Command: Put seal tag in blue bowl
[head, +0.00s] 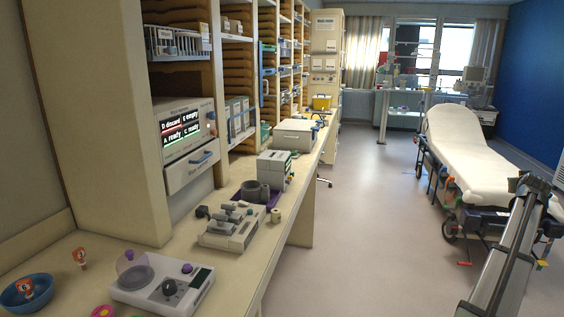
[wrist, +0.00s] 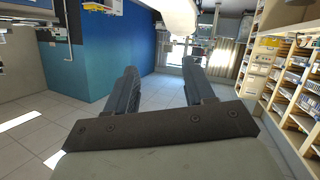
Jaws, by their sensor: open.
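The blue bowl (head: 42,300) stands on the counter at the lower left of the head view. An orange-and-white tag-like piece (head: 24,288) shows inside it. A similar small orange-and-white tag (head: 80,257) is on the counter just behind and right of the bowl, apart from it. I cannot tell by label which one is the seal tag. My gripper (wrist: 163,82) is open in the wrist view, with nothing between its fingers. It faces the room, and neither bowl nor tags show there. In the head view my arm is at the far right, away from the counter.
Farther along the counter are another instrument (head: 232,228) and a grey stacked box (head: 275,170). A stretcher (head: 470,150) stands right; the floor between is clear.

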